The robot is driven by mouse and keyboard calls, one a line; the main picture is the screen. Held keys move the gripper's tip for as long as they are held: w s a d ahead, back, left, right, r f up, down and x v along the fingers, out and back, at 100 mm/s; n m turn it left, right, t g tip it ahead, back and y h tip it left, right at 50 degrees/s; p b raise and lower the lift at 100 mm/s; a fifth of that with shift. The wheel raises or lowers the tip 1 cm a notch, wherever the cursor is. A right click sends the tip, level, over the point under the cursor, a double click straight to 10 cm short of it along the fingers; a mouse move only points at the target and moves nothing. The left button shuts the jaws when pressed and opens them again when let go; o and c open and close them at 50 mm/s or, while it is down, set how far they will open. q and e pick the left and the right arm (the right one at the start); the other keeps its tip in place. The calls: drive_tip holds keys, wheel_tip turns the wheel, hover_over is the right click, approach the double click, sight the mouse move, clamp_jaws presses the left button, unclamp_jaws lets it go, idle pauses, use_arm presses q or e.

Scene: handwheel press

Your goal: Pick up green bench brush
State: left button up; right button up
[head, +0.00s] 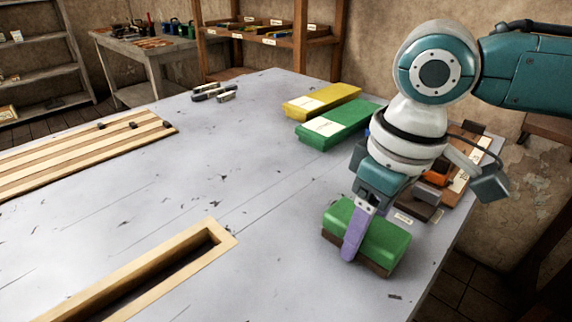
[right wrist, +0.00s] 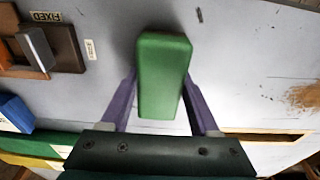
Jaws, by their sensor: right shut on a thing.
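The green bench brush (head: 374,236) has a green block top and a dark brown bristle base. It is at the right front of the grey table, at or just above its surface; I cannot tell which. My right gripper (head: 350,240) is shut on it, with a purple finger against its near side in the head view. In the right wrist view the green brush (right wrist: 163,75) sits between the two purple fingers (right wrist: 158,105). My left gripper is not in view.
A yellow box (head: 322,100) and a green box (head: 335,125) lie behind the arm. A wooden tool board (head: 470,150) is at the right edge. A wooden-framed slot (head: 225,240) and a slatted board (head: 90,145) are to the left. The table's middle is clear.

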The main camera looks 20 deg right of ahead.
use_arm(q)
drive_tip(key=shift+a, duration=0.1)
use_arm(e)
drive_tip(key=shift+c, duration=1.3)
drive_tip(key=shift+r, duration=0.1)
use_arm(q)
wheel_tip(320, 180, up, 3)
drive_tip(key=p, duration=0.3)
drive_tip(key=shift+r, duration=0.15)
use_arm(e)
wheel_tip(320, 180, up, 20)
